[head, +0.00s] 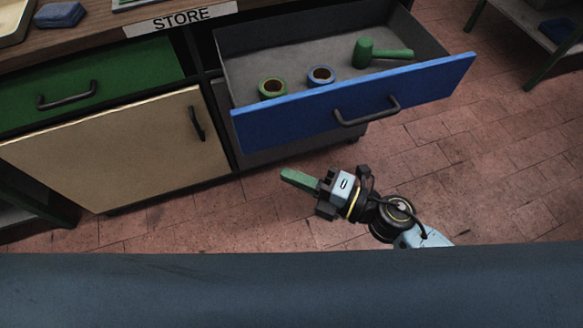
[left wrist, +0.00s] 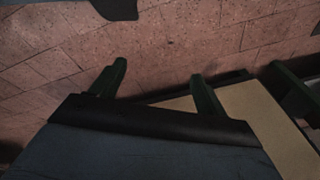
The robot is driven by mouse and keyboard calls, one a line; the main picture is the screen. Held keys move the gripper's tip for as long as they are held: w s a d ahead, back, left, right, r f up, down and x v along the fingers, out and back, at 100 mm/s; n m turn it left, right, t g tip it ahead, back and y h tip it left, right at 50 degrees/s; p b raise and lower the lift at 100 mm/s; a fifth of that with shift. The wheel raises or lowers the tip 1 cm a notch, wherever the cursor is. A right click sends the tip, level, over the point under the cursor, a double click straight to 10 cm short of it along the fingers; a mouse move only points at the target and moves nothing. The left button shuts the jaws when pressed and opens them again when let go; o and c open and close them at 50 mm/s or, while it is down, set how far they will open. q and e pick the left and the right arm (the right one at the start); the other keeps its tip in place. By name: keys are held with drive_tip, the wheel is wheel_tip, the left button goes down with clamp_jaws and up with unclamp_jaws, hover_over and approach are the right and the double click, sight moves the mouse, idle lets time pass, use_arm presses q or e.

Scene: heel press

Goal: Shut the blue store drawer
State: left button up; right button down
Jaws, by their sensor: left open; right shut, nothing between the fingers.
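The blue store drawer (head: 290,119) is pulled far out of the unit under the STORE label (head: 181,18) in the head view. Its blue front carries a dark bar handle (head: 367,112). My right gripper (head: 288,177) has its green fingers together and empty. It is apart from the drawer, in front of and below the blue front, left of the handle, pointing left. My left gripper (left wrist: 157,78) shows only in the left wrist view. Its two green fingers are spread, with nothing between them, over the brick floor.
Inside the drawer are a green mallet (head: 383,53) and two rings, one green (head: 272,88) and one blue (head: 321,75). Brick floor (head: 480,180) is free at right.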

sight(255, 146)
use_arm(q)
drive_tip(key=shift+w+d+r+b, duration=0.2)
drive_tip(key=shift+w+r+b, duration=0.4)
drive_tip(key=shift+w+r, duration=0.6)
use_arm(e)
drive_tip(key=shift+w+a, duration=1.85)
drive_tip(key=shift+a, duration=0.2)
drive_tip(key=shift+w+a, duration=1.85)
drive_tip(key=shift+a, duration=0.15)
use_arm(q)
drive_tip(key=shift+s+r, duration=0.1)
drive_tip(key=shift+s, duration=0.1)
